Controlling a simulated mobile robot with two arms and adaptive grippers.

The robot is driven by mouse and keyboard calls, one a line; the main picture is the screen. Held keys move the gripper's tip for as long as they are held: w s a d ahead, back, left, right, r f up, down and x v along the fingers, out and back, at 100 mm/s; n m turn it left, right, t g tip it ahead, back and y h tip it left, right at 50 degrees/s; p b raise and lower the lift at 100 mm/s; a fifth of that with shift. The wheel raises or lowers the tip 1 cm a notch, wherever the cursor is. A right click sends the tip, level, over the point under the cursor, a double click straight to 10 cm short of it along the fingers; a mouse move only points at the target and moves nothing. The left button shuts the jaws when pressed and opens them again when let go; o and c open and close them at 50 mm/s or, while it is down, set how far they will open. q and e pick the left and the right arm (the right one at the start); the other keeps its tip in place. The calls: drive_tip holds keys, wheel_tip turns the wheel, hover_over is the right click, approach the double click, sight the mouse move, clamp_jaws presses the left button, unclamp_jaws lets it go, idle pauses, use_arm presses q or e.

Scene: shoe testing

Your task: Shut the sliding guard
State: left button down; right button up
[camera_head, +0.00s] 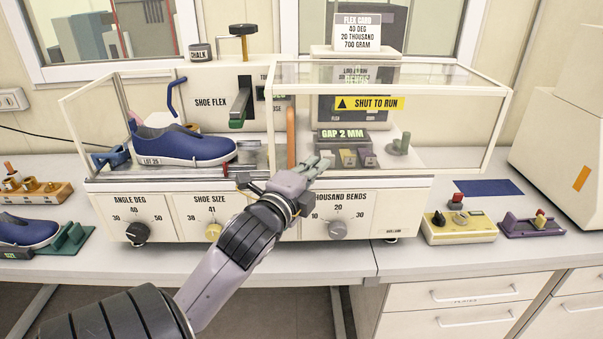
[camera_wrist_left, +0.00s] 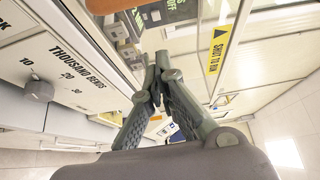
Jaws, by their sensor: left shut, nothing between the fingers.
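The sliding guard (camera_head: 450,125) is a clear, pale-framed cover with a yellow "SHUT TO RUN" label (camera_head: 369,103). It stands over the right half of the flex machine, leaving the left half uncovered. Its upright orange handle (camera_head: 291,138) is near its left edge. A blue shoe (camera_head: 185,144) sits in the uncovered half. My left gripper (camera_head: 318,164) is shut and empty in front of the machine, just right of the handle's lower end; I cannot tell whether they touch. The wrist view shows the closed fingers (camera_wrist_left: 155,75) and the label (camera_wrist_left: 217,52). My right gripper is out of view.
Knobs (camera_head: 338,229) line the machine's front below my gripper. A yellow control box (camera_head: 460,227) and purple stand (camera_head: 532,224) are on the table at right. Another blue shoe (camera_head: 25,231) is at far left. A chalk tin (camera_head: 200,52) stands on top of the machine.

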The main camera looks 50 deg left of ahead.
use_arm(q)
drive_tip(key=a+p, duration=0.1)
drive_tip(key=a, duration=0.3)
idle(0.4)
drive_tip(key=shift+a, duration=0.1)
